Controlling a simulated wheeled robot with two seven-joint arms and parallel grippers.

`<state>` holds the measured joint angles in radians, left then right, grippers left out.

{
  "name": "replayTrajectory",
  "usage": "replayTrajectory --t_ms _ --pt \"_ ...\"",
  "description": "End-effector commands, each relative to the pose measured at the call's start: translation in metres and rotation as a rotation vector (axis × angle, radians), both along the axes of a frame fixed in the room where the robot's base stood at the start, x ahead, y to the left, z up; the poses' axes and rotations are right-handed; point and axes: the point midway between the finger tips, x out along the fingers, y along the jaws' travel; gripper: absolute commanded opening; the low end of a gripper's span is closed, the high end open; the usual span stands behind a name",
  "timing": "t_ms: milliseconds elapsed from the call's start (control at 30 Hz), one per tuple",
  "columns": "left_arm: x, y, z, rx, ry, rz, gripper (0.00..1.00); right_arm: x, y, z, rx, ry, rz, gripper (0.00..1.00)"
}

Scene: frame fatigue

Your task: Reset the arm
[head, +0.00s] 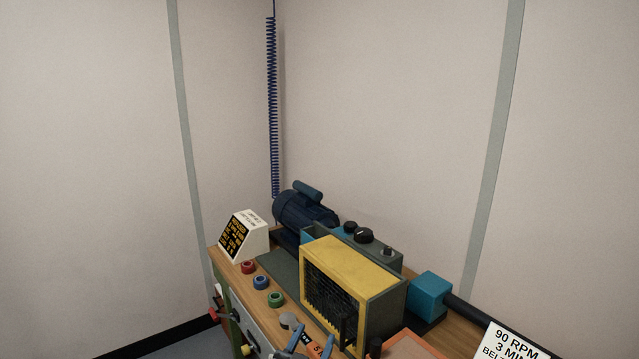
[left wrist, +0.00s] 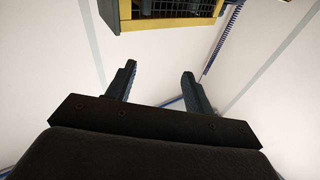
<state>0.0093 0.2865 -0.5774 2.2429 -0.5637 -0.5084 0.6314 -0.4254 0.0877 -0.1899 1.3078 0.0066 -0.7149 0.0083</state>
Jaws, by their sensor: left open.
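My left gripper (head: 360,337) shows at the bottom edge of the head view, as dark upright fingertips in front of the yellow caged box (head: 345,275). In the left wrist view, its two dark fingers (left wrist: 158,82) are spread apart with nothing between them. Part of the yellow cage (left wrist: 170,20) shows beyond them at the top of that view, which is upside down. My right arm and gripper are not seen.
A wooden bench (head: 470,330) carries a dark blue motor (head: 303,210), a sign block (head: 243,236), coloured rings (head: 262,282), a teal block with a dark rod (head: 429,293) and blue-handled tools (head: 297,338). A coiled blue cord (head: 271,110) hangs by the walls. Space above the bench is clear.

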Motion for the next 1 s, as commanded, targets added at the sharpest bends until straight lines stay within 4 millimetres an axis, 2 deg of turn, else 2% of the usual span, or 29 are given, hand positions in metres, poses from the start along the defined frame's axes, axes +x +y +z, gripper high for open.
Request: replayTrajectory --t_ms 100,267,367,500,600,800,1000 --pt "-0.012 0.037 -0.039 0.017 0.169 0.112 0.53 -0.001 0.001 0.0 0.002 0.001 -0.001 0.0" --pt "-0.042 0.083 -0.093 0.062 0.409 0.225 0.53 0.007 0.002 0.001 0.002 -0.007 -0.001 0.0" --pt "-0.069 0.109 -0.126 0.099 0.565 0.272 0.53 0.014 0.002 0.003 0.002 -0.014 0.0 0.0" --pt "-0.117 0.142 -0.169 0.155 0.788 0.31 0.53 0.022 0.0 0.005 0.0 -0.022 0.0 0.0" --pt "-0.153 0.159 -0.193 0.193 0.932 0.314 0.53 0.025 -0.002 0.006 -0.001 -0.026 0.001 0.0" --pt "-0.205 0.179 -0.218 0.243 1.117 0.297 0.53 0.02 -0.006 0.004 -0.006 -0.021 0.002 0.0" --pt "-0.244 0.191 -0.232 0.277 1.243 0.272 0.53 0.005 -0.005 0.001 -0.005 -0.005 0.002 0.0"
